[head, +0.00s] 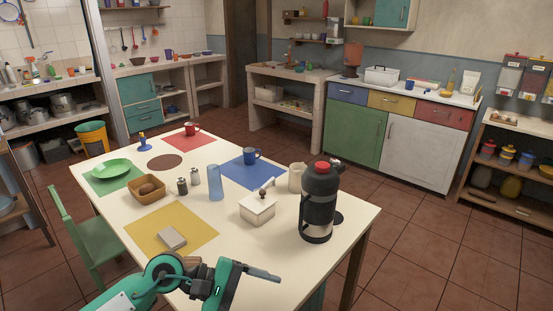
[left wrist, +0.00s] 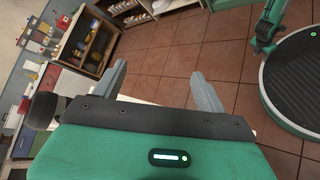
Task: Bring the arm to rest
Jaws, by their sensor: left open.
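My left gripper (head: 266,275) is at the front edge of the white table (head: 290,245), pointing right in the head view. In the left wrist view its two grey fingers (left wrist: 162,84) stand wide apart with nothing between them; beyond them is tiled floor. It holds nothing and appears clear of the things on the table.
Near the left arm are a grey block (head: 172,238) on a yellow mat (head: 145,232), a white lidded box (head: 257,208) and a tall black flask (head: 318,205) with a red top. A green chair (head: 88,238) stands at left. Floor at right is free.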

